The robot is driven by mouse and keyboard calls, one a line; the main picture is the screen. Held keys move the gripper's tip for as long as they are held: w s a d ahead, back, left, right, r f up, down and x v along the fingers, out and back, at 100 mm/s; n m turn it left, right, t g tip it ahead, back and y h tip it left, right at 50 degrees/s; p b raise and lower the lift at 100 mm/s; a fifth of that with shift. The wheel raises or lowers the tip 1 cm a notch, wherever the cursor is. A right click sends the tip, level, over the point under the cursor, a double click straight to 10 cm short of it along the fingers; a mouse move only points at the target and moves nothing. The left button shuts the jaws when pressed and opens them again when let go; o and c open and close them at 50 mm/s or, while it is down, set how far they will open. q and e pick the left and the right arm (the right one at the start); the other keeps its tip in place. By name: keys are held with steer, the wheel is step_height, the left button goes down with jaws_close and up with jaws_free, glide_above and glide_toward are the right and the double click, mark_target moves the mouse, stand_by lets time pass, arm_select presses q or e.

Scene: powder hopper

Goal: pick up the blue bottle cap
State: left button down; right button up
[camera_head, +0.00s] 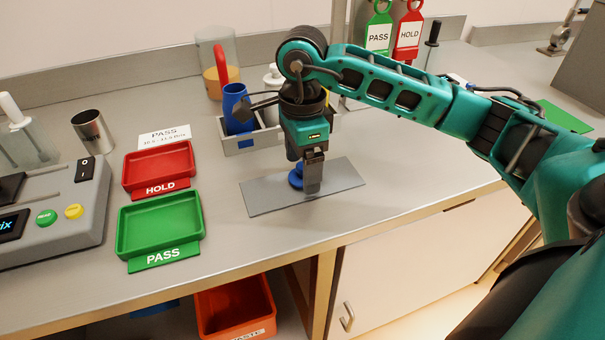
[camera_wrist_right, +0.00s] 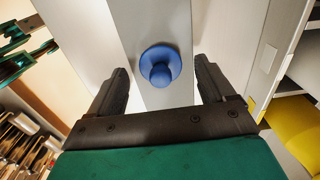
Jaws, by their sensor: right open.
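The blue bottle cap (camera_head: 296,176) lies on a flat grey plate (camera_head: 262,197) on the bench, partly hidden by my right gripper in the head view. In the right wrist view the blue bottle cap (camera_wrist_right: 160,67) is round with a raised knob in its middle. My right gripper (camera_head: 312,190) points down at the plate, right beside the cap. In the right wrist view its two open fingers (camera_wrist_right: 163,85) stand to either side of the cap, with a clear gap on both sides. My left gripper is not in view.
A red HOLD tray (camera_head: 184,164) and a green PASS tray (camera_head: 192,228) stand left of the plate. Behind it, a blue bottle (camera_head: 234,104) stands in a grey holder (camera_head: 230,146). An orange bin (camera_head: 205,311) is below the bench edge. Bench right of the plate is clear.

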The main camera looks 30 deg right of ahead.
steer(key=shift+f, duration=0.85)
steer(key=shift+c, duration=0.3)
steer(key=shift+r, duration=0.1)
steer(key=c, duration=1.1)
